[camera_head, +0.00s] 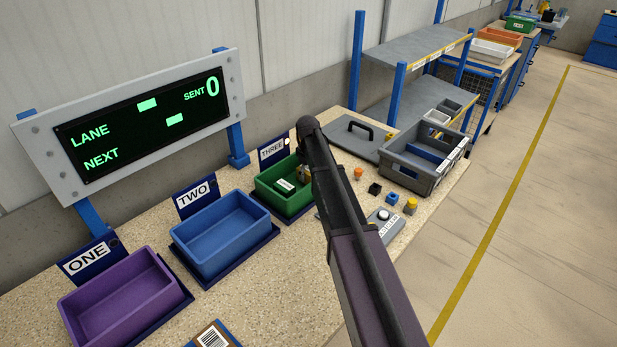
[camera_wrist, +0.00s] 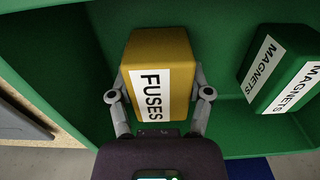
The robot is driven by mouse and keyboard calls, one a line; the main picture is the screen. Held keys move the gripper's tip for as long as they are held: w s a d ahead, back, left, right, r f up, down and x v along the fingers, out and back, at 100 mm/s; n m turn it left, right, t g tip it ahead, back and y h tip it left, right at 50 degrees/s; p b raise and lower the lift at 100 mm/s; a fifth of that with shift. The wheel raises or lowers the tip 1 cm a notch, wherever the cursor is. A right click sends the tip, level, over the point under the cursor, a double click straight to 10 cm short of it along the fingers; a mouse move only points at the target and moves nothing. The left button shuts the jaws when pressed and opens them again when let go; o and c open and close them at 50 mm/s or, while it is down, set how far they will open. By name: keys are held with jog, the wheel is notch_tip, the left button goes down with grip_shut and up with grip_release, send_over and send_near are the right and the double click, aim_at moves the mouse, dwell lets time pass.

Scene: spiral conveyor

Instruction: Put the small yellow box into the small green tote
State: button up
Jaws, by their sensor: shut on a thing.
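The small yellow box (camera_wrist: 150,50), labelled FUSES, is between the two fingers of my gripper (camera_wrist: 160,97), which is shut on it. The small green tote (camera_wrist: 215,30) surrounds the box in the wrist view, so the box is over or inside it. I cannot tell whether the box touches the tote floor. A green box labelled MAGNETS (camera_wrist: 280,70) lies in the tote to the right, apart from the yellow box. In the head view the tote (camera_head: 268,197) stands by the THREE sign, and my arm hides its right part and most of the yellow box (camera_head: 303,172).
A blue tote (camera_head: 222,262) by TWO and a purple tote (camera_head: 120,312) by ONE stand to the left. A grey crate (camera_head: 410,180), small coloured pieces and a button panel (camera_head: 388,226) are to the right. A display board (camera_head: 140,125) stands behind.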

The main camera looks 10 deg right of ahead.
jog(key=shift+f, duration=0.15)
jog(key=o, duration=1.2)
jog(key=shift+c, duration=0.2)
notch_tip(320, 180, up, 12)
jog(key=p, duration=1.2)
jog(key=shift+r, duration=0.2)
jog(key=shift+s, duration=0.1)
jog(key=s+m, duration=0.7)
jog(key=s, duration=2.3)
jog(key=shift+a, duration=0.3)
